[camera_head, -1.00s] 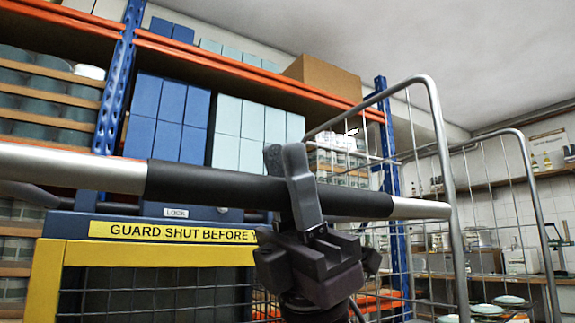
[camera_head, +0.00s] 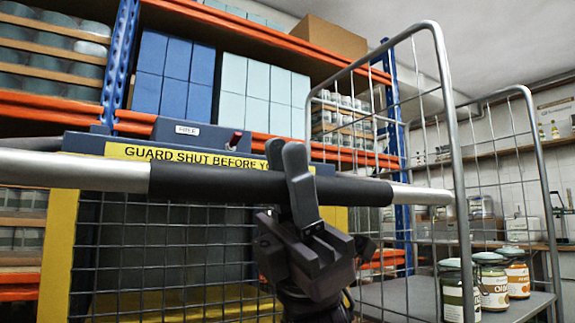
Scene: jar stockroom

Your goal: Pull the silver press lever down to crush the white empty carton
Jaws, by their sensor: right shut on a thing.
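The silver press lever (camera_head: 75,169) runs across the picture as a bar with a black grip sleeve (camera_head: 220,186). It lies in front of the press, just below the yellow "GUARD SHUT BEFORE" sign (camera_head: 180,154). My right gripper (camera_head: 297,190) is shut around the black sleeve, right of its middle, from below. The press guard (camera_head: 180,250) is a wire mesh in a yellow frame with a dark interior behind. The white carton is not visible. My left gripper is not in view.
A wire roll cage (camera_head: 464,180) stands on the right, close to the lever's right end. Several labelled jars (camera_head: 494,283) stand on its grey shelf (camera_head: 410,292). Orange racking (camera_head: 250,37) with blue boxes (camera_head: 173,75) stands behind.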

